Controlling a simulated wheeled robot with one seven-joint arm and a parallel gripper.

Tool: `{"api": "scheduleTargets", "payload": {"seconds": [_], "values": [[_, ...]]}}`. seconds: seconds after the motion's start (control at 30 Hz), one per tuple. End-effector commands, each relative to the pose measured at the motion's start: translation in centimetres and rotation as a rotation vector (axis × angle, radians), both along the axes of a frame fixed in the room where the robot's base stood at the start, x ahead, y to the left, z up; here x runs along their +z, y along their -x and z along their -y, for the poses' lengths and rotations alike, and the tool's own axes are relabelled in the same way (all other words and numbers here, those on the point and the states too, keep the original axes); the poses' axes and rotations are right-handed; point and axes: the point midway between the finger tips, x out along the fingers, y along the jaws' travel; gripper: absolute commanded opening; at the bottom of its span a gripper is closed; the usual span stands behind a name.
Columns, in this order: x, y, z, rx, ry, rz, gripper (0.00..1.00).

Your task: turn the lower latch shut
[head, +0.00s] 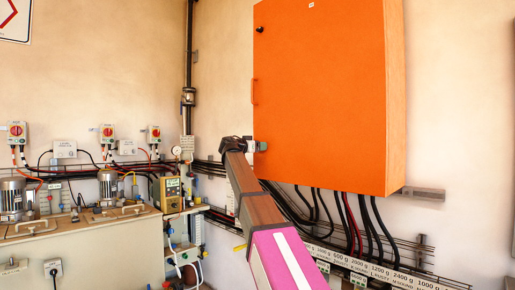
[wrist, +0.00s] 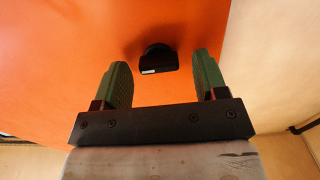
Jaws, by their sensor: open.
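The orange cabinet (head: 330,100) hangs on the wall with its door closed against the frame. In the wrist view a black latch knob (wrist: 158,58) stands out from the orange door (wrist: 60,60), between my two green fingers and a little beyond their tips. My gripper (wrist: 162,78) is open and empty, with a gap on both sides of the knob. In the head view my gripper (head: 262,146) is at the lower left edge of the door and hides the lower latch. The upper latch (head: 260,30) is a small black knob near the top left.
A vertical orange handle (head: 254,91) sits on the door's left edge, above my gripper. Black cables (head: 350,220) run below the cabinet. A bench with motors (head: 85,235) stands at the left, and a meter box (head: 170,194) is near the corner.

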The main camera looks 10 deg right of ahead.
Motion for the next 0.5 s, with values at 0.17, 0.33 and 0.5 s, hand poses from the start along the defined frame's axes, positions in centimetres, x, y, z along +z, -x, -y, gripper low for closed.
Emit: {"api": "scheduleTargets", "payload": {"seconds": [0.17, 0.33, 0.5], "values": [[0.00, 0.00, 0.02, 0.000, 0.000, 0.000, 0.66], [0.00, 0.01, 0.02, 0.000, 0.000, 0.000, 0.24], [0.00, 0.01, 0.02, 0.000, 0.001, -0.001, 0.17]]}}
